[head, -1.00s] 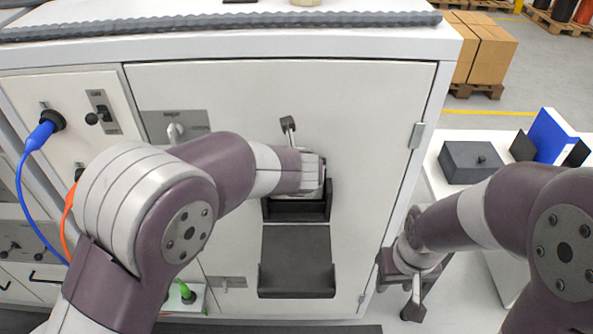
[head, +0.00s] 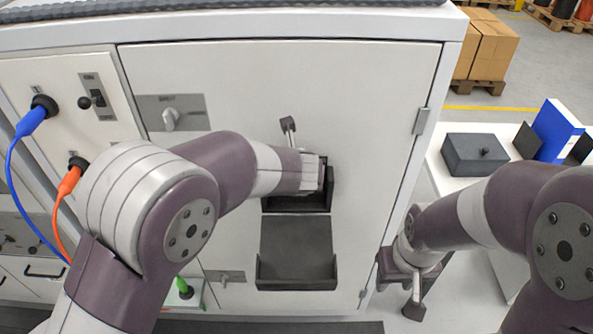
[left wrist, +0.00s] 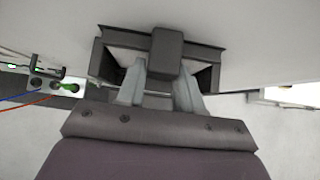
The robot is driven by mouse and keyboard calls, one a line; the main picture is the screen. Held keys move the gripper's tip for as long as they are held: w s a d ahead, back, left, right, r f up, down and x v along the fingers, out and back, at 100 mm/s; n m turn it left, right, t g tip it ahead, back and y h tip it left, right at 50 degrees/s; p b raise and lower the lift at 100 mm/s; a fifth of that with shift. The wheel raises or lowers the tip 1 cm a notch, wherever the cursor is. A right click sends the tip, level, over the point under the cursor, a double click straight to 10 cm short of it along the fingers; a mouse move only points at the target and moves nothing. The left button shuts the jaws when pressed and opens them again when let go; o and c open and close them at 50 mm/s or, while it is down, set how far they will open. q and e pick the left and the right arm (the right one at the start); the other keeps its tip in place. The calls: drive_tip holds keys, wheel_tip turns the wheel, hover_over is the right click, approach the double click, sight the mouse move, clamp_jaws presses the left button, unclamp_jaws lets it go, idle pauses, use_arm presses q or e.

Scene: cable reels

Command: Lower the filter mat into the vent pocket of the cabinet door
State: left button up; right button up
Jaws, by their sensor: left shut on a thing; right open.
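The white cabinet door (head: 365,130) has a black vent pocket (head: 296,204) and a second, lower dark pocket (head: 296,284) with a dark grey panel behind its front lip. How deep the mat sits is hidden. My right gripper (head: 405,292) is open and empty beside the door's right edge.
A small dark handle (head: 288,125) sticks out above the upper pocket. A side table with a grey box (head: 476,154) stands at the right.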

use_arm(q)
drive_tip(key=o, duration=1.7)
drive_tip(key=p+v, duration=0.3)
drive_tip(key=v, duration=0.5)
drive_tip(key=shift+p, duration=0.35)
